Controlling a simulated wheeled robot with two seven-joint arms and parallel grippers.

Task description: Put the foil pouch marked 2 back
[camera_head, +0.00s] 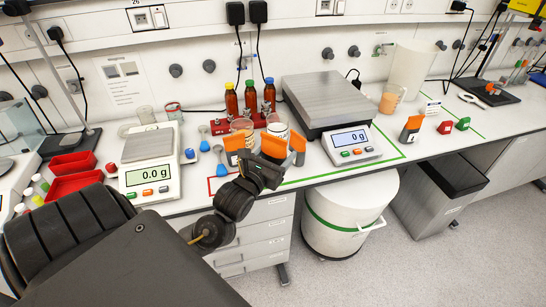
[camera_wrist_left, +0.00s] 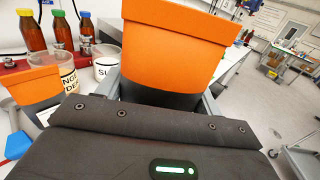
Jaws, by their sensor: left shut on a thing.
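My left gripper (camera_head: 268,160) is shut on a foil pouch (camera_head: 273,147) with an orange top and dark lower part. The held pouch (camera_wrist_left: 175,40) fills the upper middle of the left wrist view, upright between the fingers. No number shows on it. A similar orange-topped pouch (camera_head: 235,143) stands left of the gripper and also shows in the left wrist view (camera_wrist_left: 35,85). Another (camera_head: 297,143) is just right of the gripper. A further one (camera_head: 411,128) stands right of the large scale. My right gripper is not in view.
Two labelled cups (camera_head: 243,126) (camera_head: 278,129) stand close behind the pouches, before a red rack with three brown bottles (camera_head: 250,98). A small scale (camera_head: 150,160) is left, a large scale (camera_head: 325,105) right. The bench's front edge is close.

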